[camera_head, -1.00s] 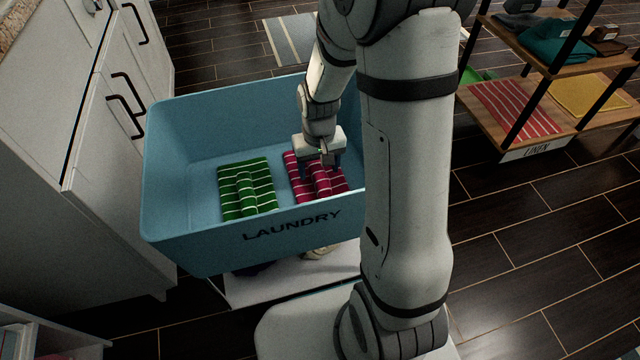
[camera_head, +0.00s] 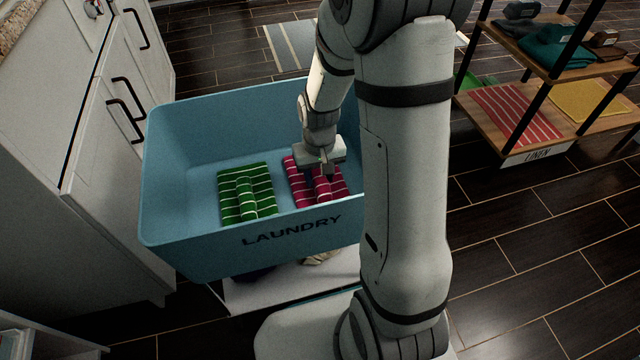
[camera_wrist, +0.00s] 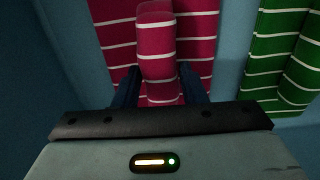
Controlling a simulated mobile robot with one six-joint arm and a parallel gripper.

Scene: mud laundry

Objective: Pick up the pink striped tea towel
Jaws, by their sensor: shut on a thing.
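The pink striped tea towel (camera_head: 300,182) lies folded in the blue laundry bin (camera_head: 190,252), with a raised roll along its middle. It also shows in the wrist view (camera_wrist: 196,50), where it runs up from between the fingers. My gripper (camera_head: 322,172) is down in the bin over this towel. In the wrist view my gripper (camera_wrist: 158,92) has one dark finger on each side of the raised roll and is shut on it. The towel still lies on the bin floor. My arm hides part of the bin's right side.
A green striped towel (camera_head: 246,192) lies to the left in the same bin; it also shows in the wrist view (camera_wrist: 275,60). White cabinets (camera_head: 110,150) stand left of the bin. A shelf rack (camera_head: 560,135) with folded linen stands at the right. Dark floor is clear at lower right.

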